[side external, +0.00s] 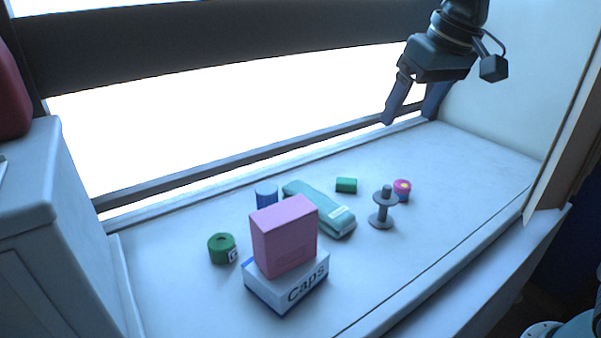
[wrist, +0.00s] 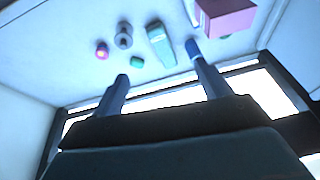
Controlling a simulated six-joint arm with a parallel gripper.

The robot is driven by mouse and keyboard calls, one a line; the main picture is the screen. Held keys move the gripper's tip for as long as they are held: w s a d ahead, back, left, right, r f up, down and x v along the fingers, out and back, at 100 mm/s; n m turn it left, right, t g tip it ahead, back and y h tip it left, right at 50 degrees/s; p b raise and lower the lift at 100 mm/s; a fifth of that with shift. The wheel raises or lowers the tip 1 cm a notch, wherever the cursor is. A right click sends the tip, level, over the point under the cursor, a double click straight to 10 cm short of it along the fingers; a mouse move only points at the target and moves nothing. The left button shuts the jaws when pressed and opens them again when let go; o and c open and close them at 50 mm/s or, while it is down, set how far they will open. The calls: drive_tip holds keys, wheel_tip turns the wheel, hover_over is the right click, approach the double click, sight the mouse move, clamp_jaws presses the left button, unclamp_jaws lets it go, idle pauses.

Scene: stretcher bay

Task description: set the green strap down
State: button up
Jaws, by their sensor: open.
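A green roll with a hole in its top and a white tag marked G, which looks like the green strap (side external: 220,246), rests on the white surface at the left in the side view. It stands just left of the stacked boxes, apart from them. My gripper (side external: 409,119) is open and empty, high at the back right near the window's lower frame, well away from the roll. Its two spread fingers also show in the wrist view (wrist: 160,70), with nothing between them.
A pink box (side external: 284,237) sits on a white Caps box (side external: 287,287). Behind them are a blue cylinder (side external: 266,194) and a teal pouch (side external: 325,210). A green block (side external: 346,185), grey spool (side external: 383,212) and pink-blue roll (side external: 402,190) stand rightward. The right surface is clear.

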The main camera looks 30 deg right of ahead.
drive_tip(key=s+d+f+t, duration=0.1)
drive_tip(key=s+f, duration=0.3)
drive_tip(key=s, duration=0.5)
drive_tip(key=s+d+f, duration=0.4)
drive_tip(key=s, duration=0.5)
drive_tip(key=shift+s+d+f+n+t+h, duration=0.2)
drive_tip(key=shift+d+f+n+t+h, duration=0.1)
drive_tip(key=shift+f+t, duration=0.1)
